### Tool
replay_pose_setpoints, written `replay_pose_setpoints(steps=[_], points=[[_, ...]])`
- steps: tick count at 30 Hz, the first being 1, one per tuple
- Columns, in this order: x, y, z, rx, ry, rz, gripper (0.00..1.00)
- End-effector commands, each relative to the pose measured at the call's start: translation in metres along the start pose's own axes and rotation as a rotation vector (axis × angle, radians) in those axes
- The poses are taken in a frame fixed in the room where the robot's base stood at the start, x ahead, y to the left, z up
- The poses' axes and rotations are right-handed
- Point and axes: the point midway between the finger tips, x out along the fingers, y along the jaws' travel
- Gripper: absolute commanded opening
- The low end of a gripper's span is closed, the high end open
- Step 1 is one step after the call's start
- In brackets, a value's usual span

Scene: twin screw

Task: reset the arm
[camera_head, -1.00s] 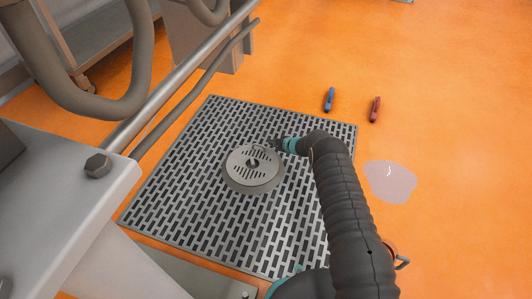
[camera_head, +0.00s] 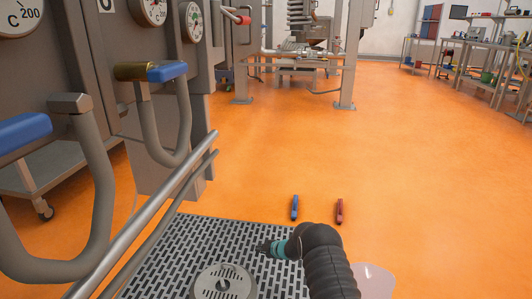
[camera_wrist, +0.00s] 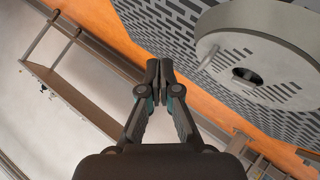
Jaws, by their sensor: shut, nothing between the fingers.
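My gripper (camera_wrist: 159,70) is shut with nothing between its fingers in the wrist view. In the head view my dark ribbed arm rises from the bottom edge and bends left, and my gripper (camera_head: 264,247) is over the grey floor grate. The round grey drain cover (camera_head: 222,284) sits on the grate, left of and below my gripper. The cover also shows in the wrist view (camera_wrist: 285,45), to the right of the fingers and apart from them.
The slotted grate (camera_head: 175,250) lies on the orange floor. A blue tool (camera_head: 294,208) and a red tool (camera_head: 339,211) lie beyond it. A pale puddle (camera_head: 374,281) is at right. Pipes and a machine with blue-handled valves (camera_head: 166,72) stand at left. Open floor lies ahead.

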Motion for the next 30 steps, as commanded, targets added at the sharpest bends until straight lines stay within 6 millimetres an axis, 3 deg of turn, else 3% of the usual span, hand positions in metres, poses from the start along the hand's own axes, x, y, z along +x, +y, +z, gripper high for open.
replay_pose_setpoints(steps=[2,8,14,22,30], points=[[-0.001,-0.001,0.015,0.033,-0.067,0.007,0.00],[-0.013,-0.044,0.068,0.198,-0.290,-0.024,0.00],[-0.060,-0.058,0.092,0.364,-0.513,-0.034,0.00],[-0.153,-0.042,0.083,0.571,-0.751,-0.017,0.00],[-0.269,-0.027,0.039,0.794,-0.940,0.003,0.00]])
